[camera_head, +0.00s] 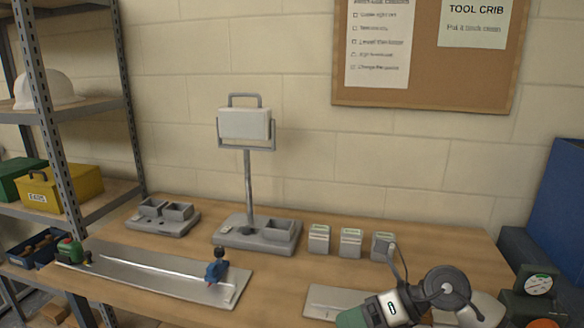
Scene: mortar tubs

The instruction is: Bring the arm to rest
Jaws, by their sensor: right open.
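My right gripper (398,268) is at the lower right of the head view, over the right part of the workbench (290,290). It is open, and I see nothing held in it. Its fingers show only as thin dark shapes. Grey, white and green parts with a dark round disc crowd together just below it, so its outline is hard to separate. My left gripper is not in view.
Three small boxes (350,242) stand just behind the right gripper. A grey stand (249,180) with a white head is mid-bench. A long metal plate (165,275) carries a blue item (217,268). A green gauge unit (538,285) is at right. Shelving (80,105) stands left.

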